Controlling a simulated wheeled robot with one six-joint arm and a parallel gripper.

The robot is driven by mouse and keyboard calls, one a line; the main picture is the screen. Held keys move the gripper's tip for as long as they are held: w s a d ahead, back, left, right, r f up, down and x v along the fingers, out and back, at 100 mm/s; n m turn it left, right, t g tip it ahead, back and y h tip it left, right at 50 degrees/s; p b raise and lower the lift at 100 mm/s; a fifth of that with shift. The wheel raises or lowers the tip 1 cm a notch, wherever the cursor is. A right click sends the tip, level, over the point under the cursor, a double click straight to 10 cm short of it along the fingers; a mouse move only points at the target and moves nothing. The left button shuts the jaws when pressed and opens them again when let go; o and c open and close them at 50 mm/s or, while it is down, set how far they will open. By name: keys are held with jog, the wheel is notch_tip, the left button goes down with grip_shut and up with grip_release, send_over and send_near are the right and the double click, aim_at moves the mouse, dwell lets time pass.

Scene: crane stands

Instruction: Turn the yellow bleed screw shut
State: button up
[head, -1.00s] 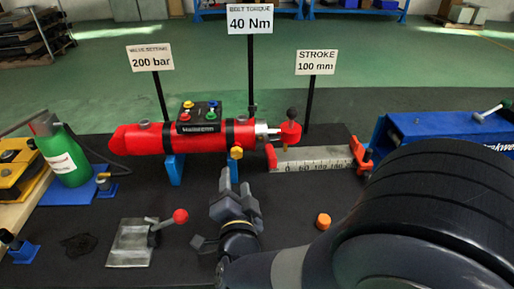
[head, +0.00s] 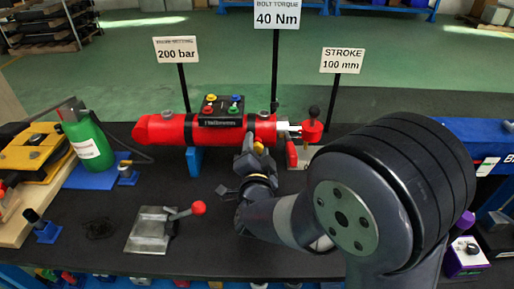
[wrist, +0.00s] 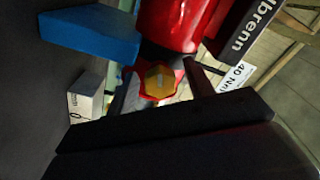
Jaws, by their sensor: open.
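The yellow bleed screw (wrist: 158,80) has a slotted head and sits in a red surround on the red cylinder (wrist: 180,22), in the middle of the wrist view. In the head view the screw (head: 259,147) is a small yellow spot below the right part of the cylinder (head: 165,129), partly covered by my gripper. My gripper (head: 256,152) is open, right at the screw. In the wrist view, its dark fingers (wrist: 164,88) appear on either side of the screw. I cannot tell whether they touch it.
A blue support (wrist: 90,35) stands close to the gripper under the cylinder. A valve block (head: 222,111) with coloured knobs sits on top. A metal plate with a red-knobbed lever (head: 198,208) lies front left. A green bottle (head: 88,140) stands further left.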

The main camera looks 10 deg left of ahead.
jog(key=shift+c, duration=0.5)
jog(key=c, duration=0.9)
